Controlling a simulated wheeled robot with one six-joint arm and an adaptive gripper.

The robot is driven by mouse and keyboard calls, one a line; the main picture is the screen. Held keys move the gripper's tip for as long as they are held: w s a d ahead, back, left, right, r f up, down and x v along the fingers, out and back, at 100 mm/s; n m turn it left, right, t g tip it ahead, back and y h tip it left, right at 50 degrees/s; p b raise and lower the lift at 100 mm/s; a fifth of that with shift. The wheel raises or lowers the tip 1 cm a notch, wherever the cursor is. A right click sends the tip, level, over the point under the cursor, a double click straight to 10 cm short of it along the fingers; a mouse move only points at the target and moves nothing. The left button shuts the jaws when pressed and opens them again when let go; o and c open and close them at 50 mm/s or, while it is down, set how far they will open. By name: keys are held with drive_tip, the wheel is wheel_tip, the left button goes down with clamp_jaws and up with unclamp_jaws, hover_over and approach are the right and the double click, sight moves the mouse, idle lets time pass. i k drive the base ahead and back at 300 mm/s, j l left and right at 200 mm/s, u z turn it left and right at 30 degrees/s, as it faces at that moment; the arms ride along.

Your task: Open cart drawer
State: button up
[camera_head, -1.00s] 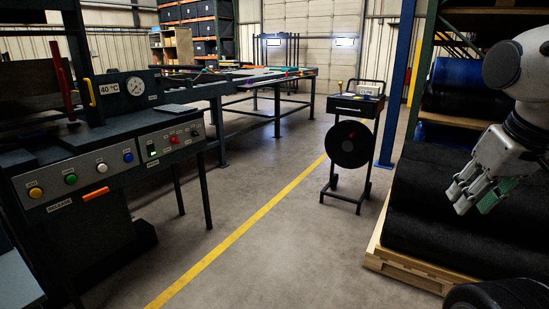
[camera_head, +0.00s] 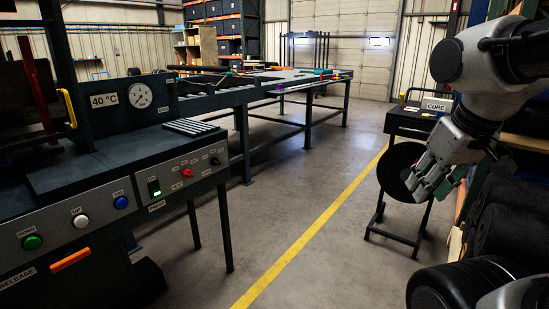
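The cart (camera_head: 404,243) stands right of centre on the floor, a dark frame with a box-like top and a black disc on its front. The cart drawer (camera_head: 403,124) is at the top; it looks shut, but my arm covers its right part. My gripper (camera_head: 422,192) hangs in front of the cart in the picture, its fingers pointing down and left, overlapping the disc's right edge. I cannot tell whether it touches the cart. A green patch shows beside the fingers; whether it is a held object or part of the gripper is unclear.
The press (camera_head: 110,215) with buttons and a gauge fills the left. A long table (camera_head: 330,78) stands behind it. Black rolls (camera_head: 505,220) are close at the right, below my arm. The floor along the yellow line (camera_head: 310,235) is clear.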

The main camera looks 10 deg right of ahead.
sight(407, 126)
drive_tip(key=i+z, duration=0.2)
drive_tip(key=i, duration=0.25)
drive_tip(key=i+j+z, duration=0.25)
drive_tip(key=i, duration=0.15)
drive_tip(key=i+j+z, duration=0.2)
drive_tip(key=i, duration=0.25)
drive_tip(key=i+j+z, duration=0.35)
drive_tip(key=i+z, duration=0.15)
drive_tip(key=i+j+z, duration=0.7)
drive_tip(key=j+z, duration=0.25)
drive_tip(key=j, duration=0.3)
